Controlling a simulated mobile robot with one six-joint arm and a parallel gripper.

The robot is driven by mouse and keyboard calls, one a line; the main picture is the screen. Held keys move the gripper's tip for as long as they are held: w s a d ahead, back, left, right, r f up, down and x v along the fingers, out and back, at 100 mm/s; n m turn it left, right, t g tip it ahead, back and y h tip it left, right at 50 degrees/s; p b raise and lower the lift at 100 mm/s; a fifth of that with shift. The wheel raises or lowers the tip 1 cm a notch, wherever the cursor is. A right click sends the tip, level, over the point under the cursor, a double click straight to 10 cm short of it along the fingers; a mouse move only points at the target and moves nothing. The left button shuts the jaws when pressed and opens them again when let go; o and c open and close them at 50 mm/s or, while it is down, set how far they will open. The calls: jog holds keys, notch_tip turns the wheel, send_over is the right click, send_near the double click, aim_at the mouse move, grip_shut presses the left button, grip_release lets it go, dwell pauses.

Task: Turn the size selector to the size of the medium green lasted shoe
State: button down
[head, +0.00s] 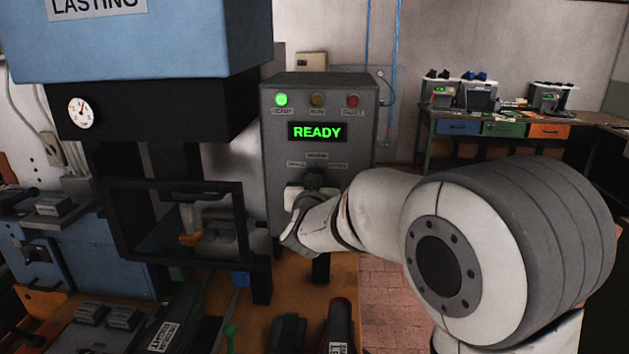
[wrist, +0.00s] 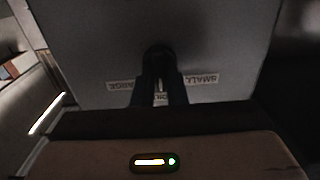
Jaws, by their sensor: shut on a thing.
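The size selector is a dark knob (head: 313,180) on the front of the grey control box (head: 350,130), under the READY display. It also shows in the wrist view (wrist: 158,52), between my fingers. My gripper (head: 300,205) is shut on it; the fingers show in the wrist view (wrist: 160,92). There, upside-down labels read LARGE (wrist: 124,85) at left and SMALL (wrist: 197,79) at right. A middle label is mostly hidden by the fingers. A pale line between the fingers points toward that label. I cannot clearly make out a green shoe.
The lasting press (head: 140,45) with its gauge stands left of the control box. A tagged dark item (head: 170,335) and a red-and-dark item (head: 340,325) lie on the orange-brown bench below. A workbench (head: 490,130) stands far right. My arm covers the lower right.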

dwell(0.3)
jog(key=c, duration=1.5)
grip_release()
jog(key=shift+o, duration=0.2)
jog(key=s+b, duration=0.2)
jog(key=s, duration=0.5)
jog(key=shift+s, duration=0.4)
jog(key=s+d+f+g, duration=0.5)
jog(key=s+d, duration=0.1)
jog(key=s, duration=0.3)
jog(key=s+d+f+g, duration=0.4)
jog(key=s+d+f, duration=0.1)
jog(key=s, duration=0.4)
jog(key=s+d+f+g+b, duration=0.1)
jog(key=s+d+f+g, duration=0.4)
jog(key=s, duration=0.5)
jog(key=d, duration=0.2)
jog(key=shift+d+f+g+y, duration=0.25)
jog(key=shift+d+g+y, duration=0.05)
jog(key=shift+d, duration=0.05)
